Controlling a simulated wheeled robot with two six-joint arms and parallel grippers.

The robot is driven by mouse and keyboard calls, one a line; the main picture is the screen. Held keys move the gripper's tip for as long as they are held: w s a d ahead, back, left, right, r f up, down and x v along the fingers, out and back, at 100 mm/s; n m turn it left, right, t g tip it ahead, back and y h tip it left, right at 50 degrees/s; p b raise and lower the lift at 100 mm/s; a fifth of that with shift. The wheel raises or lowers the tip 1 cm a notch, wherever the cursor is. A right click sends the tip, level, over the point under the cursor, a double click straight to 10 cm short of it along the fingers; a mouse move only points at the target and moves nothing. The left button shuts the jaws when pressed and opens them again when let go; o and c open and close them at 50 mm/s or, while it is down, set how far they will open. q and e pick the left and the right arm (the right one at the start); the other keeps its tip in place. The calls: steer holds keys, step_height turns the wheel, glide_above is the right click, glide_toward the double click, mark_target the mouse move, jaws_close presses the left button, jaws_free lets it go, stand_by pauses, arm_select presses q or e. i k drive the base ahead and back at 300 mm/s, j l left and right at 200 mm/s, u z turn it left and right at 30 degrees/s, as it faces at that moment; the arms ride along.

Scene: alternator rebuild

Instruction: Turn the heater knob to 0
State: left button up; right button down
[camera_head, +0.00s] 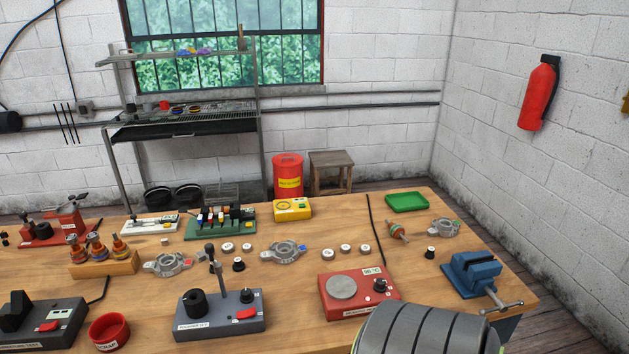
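The heater (328,308) is a red box near the front of the workbench, right of centre. A round grey hot plate (341,287) sits on its left top. A small display (372,272) at its back right seems to read 90 °C. The dark heater knob (380,284) stands below the display on the right of the top. Its pointer direction is too small to read. Neither gripper is in view, and nothing is seen touching the knob.
A grey banded part, likely my own arm, fills the bottom right in front of the heater. A grey machine (222,316) with an upright post stands to the left. A blue vise (473,273) is at the right. Clear wood (425,280) lies between heater and vise.

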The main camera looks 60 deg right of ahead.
mark_target(380, 286)
steer(key=z, duration=3.3)
steer(key=k+j, duration=0.05)
